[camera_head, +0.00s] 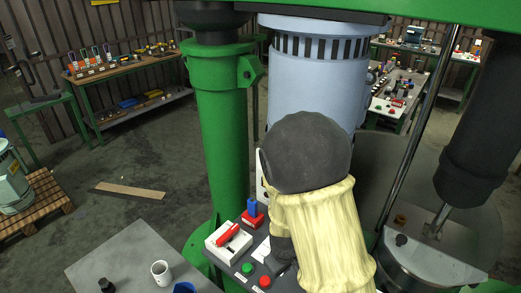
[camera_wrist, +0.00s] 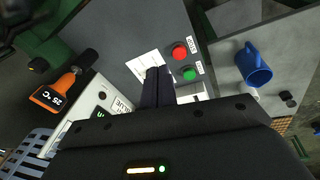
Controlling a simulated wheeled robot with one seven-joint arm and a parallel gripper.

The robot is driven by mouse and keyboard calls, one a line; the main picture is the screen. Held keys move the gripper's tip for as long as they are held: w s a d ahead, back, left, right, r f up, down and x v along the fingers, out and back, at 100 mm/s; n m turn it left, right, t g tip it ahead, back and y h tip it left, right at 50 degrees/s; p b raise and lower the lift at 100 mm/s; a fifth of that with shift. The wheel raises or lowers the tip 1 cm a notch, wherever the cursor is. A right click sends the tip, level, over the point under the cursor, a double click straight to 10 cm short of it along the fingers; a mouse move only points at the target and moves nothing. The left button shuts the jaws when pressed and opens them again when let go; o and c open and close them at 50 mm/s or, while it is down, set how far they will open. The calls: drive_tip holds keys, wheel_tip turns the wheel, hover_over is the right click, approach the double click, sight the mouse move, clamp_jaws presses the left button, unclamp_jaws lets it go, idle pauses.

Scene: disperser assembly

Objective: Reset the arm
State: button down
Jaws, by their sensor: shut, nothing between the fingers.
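My gripper (camera_wrist: 160,72) is shut and empty, pointing at the grey control panel (camera_wrist: 132,40) in the wrist view. A red button (camera_wrist: 179,51) and a green button (camera_wrist: 189,73) are just right of the fingertips. The same green button (camera_head: 247,268) and red button (camera_head: 265,282) show low in the head view. A white box with a red switch (camera_head: 228,235) sits on the panel. My arm hides part of the panel and of the machine in the head view.
The green column (camera_head: 225,140) and blue-grey motor (camera_head: 317,85) stand close by my arm. A steel vessel (camera_head: 470,220) is at right. A blue mug (camera_wrist: 253,66) and a white mug (camera_head: 161,272) stand on the grey table (camera_head: 125,250). Open floor lies left.

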drive_tip(key=s+d+r+m+b, duration=0.1)
drive_tip(key=s+d+r+m, duration=0.5)
drive_tip(key=r, duration=0.4)
drive_tip(key=shift+s+d+r+m+y, duration=0.35)
drive_tip(key=shift+d+m, duration=0.35)
drive_tip(key=shift+d, duration=0.5)
drive_tip(key=shift+f, duration=0.1)
idle(0.6)
